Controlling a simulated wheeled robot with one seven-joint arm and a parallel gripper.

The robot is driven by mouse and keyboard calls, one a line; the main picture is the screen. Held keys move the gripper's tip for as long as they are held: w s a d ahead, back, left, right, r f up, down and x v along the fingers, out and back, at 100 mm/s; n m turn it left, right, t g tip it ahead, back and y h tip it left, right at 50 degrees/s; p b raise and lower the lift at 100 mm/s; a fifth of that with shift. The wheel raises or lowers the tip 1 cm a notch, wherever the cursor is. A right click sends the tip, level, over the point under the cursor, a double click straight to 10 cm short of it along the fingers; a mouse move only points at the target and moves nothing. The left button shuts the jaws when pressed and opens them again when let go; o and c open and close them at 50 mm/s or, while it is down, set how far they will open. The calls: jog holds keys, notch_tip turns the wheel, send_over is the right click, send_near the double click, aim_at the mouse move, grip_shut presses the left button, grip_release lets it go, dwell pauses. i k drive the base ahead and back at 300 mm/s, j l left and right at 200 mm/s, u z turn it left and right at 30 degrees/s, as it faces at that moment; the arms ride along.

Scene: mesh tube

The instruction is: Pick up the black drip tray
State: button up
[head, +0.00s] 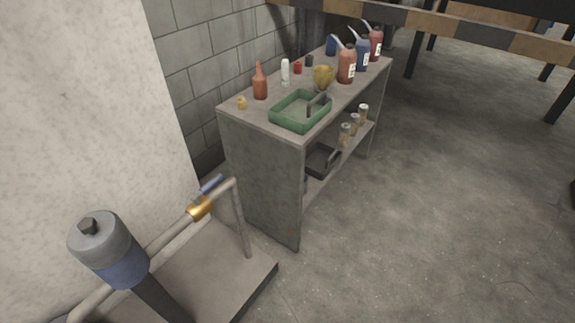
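A black tray with a raised handle (321,160) sits on the lower shelf of the grey shelf unit, in the head view. It looks like the black drip tray. It lies near the shelf's front end, partly hidden by the unit's side panel and top. My gripper is not in view.
The shelf unit's top (250,118) holds a green tray (287,124), a yellow cup and several bottles. Small jars (345,132) stand behind the black tray on the lower shelf. A pipe with a brass valve (200,208) is at lower left. Floor (430,210) to the right is clear.

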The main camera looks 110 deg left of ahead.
aim_at(321, 159)
jog(key=u, duration=3.7)
jog(key=i, duration=1.6)
jog(key=j+u, duration=0.05)
jog(key=j, duration=0.05)
